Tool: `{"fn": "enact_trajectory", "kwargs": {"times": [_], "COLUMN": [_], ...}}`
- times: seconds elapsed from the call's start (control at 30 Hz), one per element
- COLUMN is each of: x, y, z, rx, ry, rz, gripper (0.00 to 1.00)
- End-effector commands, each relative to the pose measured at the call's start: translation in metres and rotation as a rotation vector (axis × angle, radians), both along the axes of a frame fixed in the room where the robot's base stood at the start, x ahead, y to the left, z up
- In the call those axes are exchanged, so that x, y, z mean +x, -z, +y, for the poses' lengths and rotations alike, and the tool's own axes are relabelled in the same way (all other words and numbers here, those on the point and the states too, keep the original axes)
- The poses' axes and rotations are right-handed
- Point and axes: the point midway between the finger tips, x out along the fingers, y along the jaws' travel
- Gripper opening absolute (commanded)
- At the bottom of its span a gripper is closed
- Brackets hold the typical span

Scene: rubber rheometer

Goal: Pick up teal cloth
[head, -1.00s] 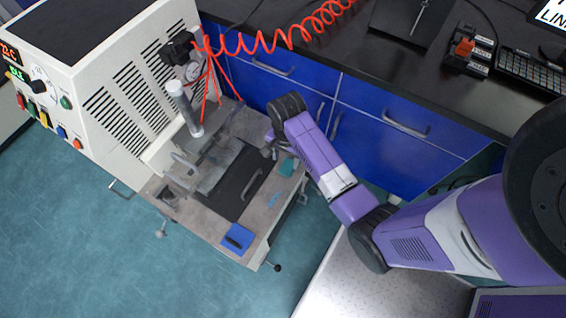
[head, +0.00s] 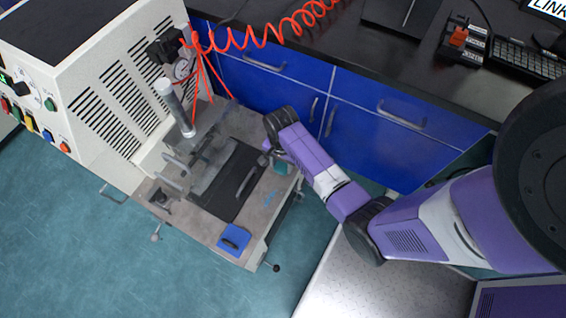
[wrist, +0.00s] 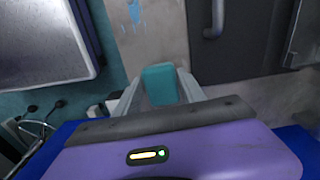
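The teal cloth (wrist: 160,86) shows in the wrist view as a small block between the two fingers of my gripper (wrist: 162,80). The fingers stand at its left and right sides with little or no gap visible; I cannot tell whether they press on it. In the head view the teal cloth (head: 281,168) is at the right edge of the machine's grey worktop (head: 215,228), partly covered by my gripper (head: 273,157). The fingertips are not clear there.
A blue cloth (head: 234,240) lies at the worktop's front corner. The press column (head: 175,108) rises behind. Blue drawers (head: 385,125) stand close to my arm. A red coiled hose (head: 255,36) hangs above.

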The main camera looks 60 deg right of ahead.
Motion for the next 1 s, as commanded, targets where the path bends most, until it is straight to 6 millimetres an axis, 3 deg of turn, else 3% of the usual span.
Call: {"fn": "enact_trajectory", "kwargs": {"times": [0.03, 0.2, 0.57, 0.77, 1.0], "x": [0.000, 0.000, 0.000, 0.001, 0.001], "y": [0.000, 0.000, -0.007, -0.036, -0.103], "z": [0.000, 0.000, 0.000, 0.000, 0.000], "rx": [0.000, 0.000, 0.000, -0.002, -0.003], "ry": [0.000, 0.000, 0.000, -0.001, -0.002], "rz": [0.000, 0.000, 0.000, -0.002, -0.004], "gripper": [0.35, 0.06, 0.06, 0.06, 0.06]}}
